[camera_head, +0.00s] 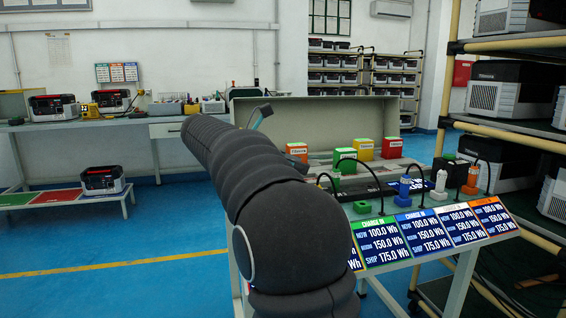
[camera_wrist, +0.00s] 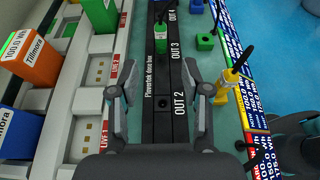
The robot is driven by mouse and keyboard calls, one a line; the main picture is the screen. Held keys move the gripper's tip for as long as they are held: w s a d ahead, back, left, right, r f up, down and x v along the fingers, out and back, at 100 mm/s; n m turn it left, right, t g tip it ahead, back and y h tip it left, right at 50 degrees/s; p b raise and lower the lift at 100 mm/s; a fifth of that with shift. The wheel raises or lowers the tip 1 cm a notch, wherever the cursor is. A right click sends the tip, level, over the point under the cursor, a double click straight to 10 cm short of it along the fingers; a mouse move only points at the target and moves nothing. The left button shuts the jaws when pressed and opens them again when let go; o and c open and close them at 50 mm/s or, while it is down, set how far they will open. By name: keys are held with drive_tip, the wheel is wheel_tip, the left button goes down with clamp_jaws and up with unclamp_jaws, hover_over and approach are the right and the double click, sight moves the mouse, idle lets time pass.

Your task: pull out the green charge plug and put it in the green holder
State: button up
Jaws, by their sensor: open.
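The green charge plug (camera_wrist: 160,38) stands in the black dock strip (camera_wrist: 160,125) beside the OUT 3 mark in the wrist view, with a black cable on it. It also shows in the head view (camera_head: 335,183), beside my arm. The green holder (camera_wrist: 205,42) is an empty block to the right of the plug; in the head view it (camera_head: 362,207) sits behind the green-topped CHARGE IN display. My gripper (camera_wrist: 160,66) is open and empty over the strip near OUT 2. In the wrist view its fingertips lie just below the plug; the height gap is unclear.
A yellow plug (camera_wrist: 230,84) stands close to the right finger. Blue (camera_head: 404,190), white (camera_head: 440,184) and orange (camera_head: 472,180) plugs stand along the bench front. Orange (camera_wrist: 30,55) and green (camera_wrist: 100,14) blocks stand in a rack left of the strip.

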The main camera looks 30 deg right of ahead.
drive_tip(key=b+x, duration=0.1)
drive_tip(key=x, duration=1)
drive_tip(key=shift+s+d+b, duration=0.15)
drive_tip(key=shift+d+b, duration=0.15)
drive_tip(key=shift+d, duration=0.1)
clamp_jaws()
